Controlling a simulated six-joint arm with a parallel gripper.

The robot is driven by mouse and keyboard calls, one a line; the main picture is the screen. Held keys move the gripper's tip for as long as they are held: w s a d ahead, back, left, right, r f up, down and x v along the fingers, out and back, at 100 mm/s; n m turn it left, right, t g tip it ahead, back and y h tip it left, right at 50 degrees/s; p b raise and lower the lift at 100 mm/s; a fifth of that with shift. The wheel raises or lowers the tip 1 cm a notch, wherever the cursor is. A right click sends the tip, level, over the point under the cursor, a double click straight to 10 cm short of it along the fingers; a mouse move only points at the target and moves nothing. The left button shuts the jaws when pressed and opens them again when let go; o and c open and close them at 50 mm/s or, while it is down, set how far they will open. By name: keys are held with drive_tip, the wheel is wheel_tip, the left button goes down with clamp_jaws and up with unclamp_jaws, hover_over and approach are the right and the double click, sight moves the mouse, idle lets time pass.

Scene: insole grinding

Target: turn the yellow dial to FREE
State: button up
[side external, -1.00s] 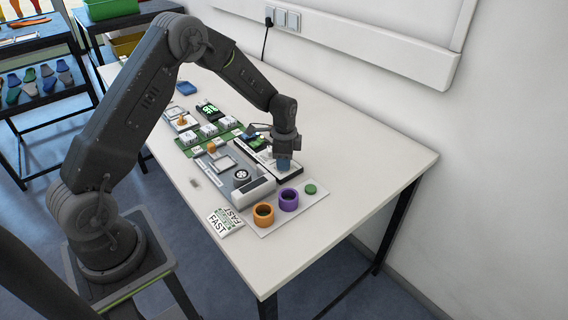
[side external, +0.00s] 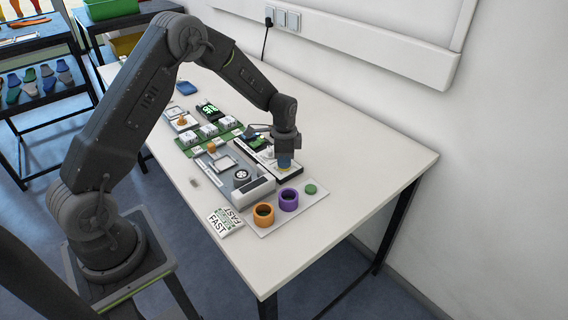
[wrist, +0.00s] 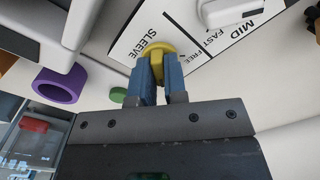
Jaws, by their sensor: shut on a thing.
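The yellow dial (wrist: 156,48) sits on a white plate (wrist: 186,14) lettered SLEEVE, FREE, FAST and MID in the wrist view. My gripper (wrist: 157,66) has its two blue fingers on either side of the dial's raised grip and is shut on it. The FREE lettering lies just right of the dial in the wrist view. The dial's pointer is not clear, so its setting cannot be told.
A purple ring (side external: 289,199), an orange ring (side external: 263,214) and a green disc (side external: 310,189) stand on a grey board near the dial. A FAST card (side external: 225,221) lies at the front. The table's right side is clear.

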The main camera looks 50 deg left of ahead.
drive_tip(key=n, duration=0.8)
drive_tip(key=shift+n, duration=2.2)
drive_tip(key=n, duration=0.3)
drive_tip(key=shift+n, duration=0.3)
drive_tip(key=o, duration=0.6)
drive_tip(key=shift+r, duration=0.1)
